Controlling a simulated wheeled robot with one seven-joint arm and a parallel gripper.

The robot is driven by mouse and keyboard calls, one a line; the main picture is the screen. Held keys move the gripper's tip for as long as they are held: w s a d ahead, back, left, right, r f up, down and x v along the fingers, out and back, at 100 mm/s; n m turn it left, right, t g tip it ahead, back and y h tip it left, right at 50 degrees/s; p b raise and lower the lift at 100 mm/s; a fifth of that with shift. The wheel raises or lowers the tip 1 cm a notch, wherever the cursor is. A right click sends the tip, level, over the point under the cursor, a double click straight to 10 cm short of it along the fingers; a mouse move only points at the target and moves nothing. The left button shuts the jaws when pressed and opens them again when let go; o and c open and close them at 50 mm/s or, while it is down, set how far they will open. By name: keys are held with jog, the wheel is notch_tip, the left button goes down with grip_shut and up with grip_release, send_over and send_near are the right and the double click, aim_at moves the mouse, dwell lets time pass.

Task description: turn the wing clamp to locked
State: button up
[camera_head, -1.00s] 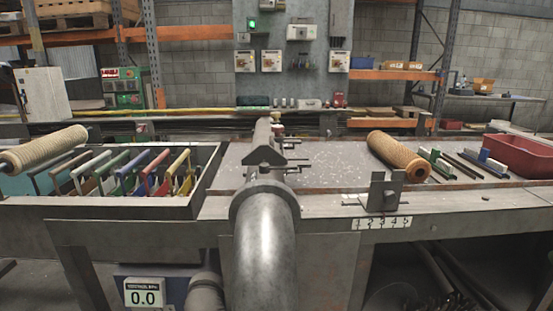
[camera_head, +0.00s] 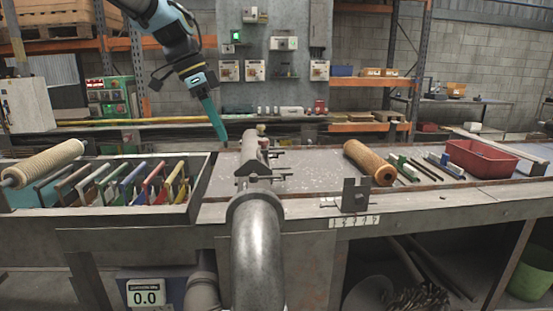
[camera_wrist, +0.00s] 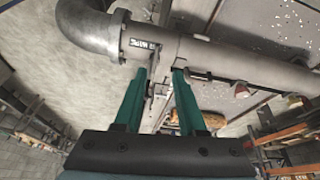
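A grey metal tube (camera_head: 250,152) runs along the middle of the bench, behind a large curved pipe elbow (camera_head: 256,240). Small dark rods and fittings (camera_head: 280,151) stick out from the tube's right side. I cannot tell which one is the wing clamp, or its setting. My gripper (camera_head: 224,138) points down, above and left of the tube's far part. In the wrist view my gripper (camera_wrist: 159,72) has two teal fingers spread apart, with the tube (camera_wrist: 215,55) beyond their tips. Thin metal fittings (camera_wrist: 160,89) show between the fingers, but whether they touch is unclear.
A rack of coloured frames (camera_head: 120,188) stands left, with a cream roll (camera_head: 45,162) across it. On the right are a tan roll (camera_head: 370,162), an upright notched bracket (camera_head: 355,195) and a red bin (camera_head: 482,158). The bench top between tube and tan roll is mostly clear.

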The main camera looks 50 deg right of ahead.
aim_at(258, 170)
jog(key=s+d, duration=0.1)
jog(key=s+d+r+m, duration=0.1)
jog(key=shift+s+d+r+g, duration=0.1)
jog(key=shift+s+d+g, duration=0.05)
jog(key=shift+s+g, duration=0.15)
jog(key=p+x, duration=0.2)
jog(key=x, duration=0.8)
jog(key=shift+d+f+p, duration=0.1)
jog(key=shift+f+p, duration=0.15)
jog(key=shift+p, duration=0.05)
jog(key=shift+c, duration=0.2)
grip_shut()
